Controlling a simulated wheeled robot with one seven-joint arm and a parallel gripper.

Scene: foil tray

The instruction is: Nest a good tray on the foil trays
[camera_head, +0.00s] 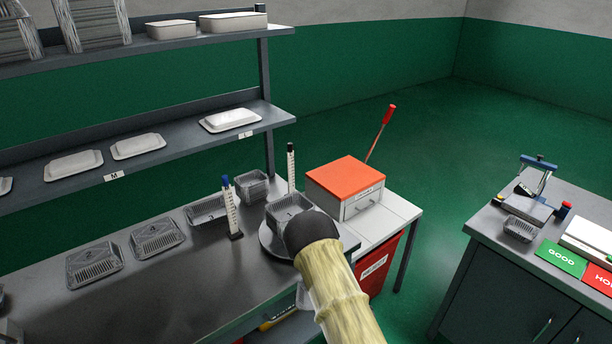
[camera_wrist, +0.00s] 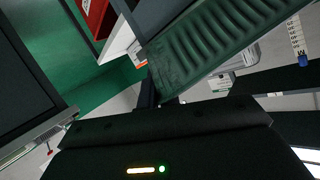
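My gripper (camera_wrist: 148,92) is seen in the wrist view with its dark fingers at the corner of a ridged foil tray (camera_wrist: 215,45), and it looks shut on that tray's edge. In the head view my arm hides the fingers; a foil tray (camera_head: 288,205) shows just beyond my black wrist, above a round grey plate (camera_head: 270,241). Whether it touches the plate is unclear. Other foil trays stand on the bench: two ridged ones at the left (camera_head: 95,263) and middle (camera_head: 157,238), one beside a blue-topped scale post (camera_head: 207,209), and one farther back (camera_head: 252,187).
A second, black-topped scale post (camera_head: 291,166) stands behind the plate. An orange-topped box (camera_head: 345,184) is to its right, above a red bin (camera_head: 380,270). The right-hand table holds a small foil tray (camera_head: 519,230), a green GOOD card (camera_head: 561,257) and a red card (camera_head: 600,278).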

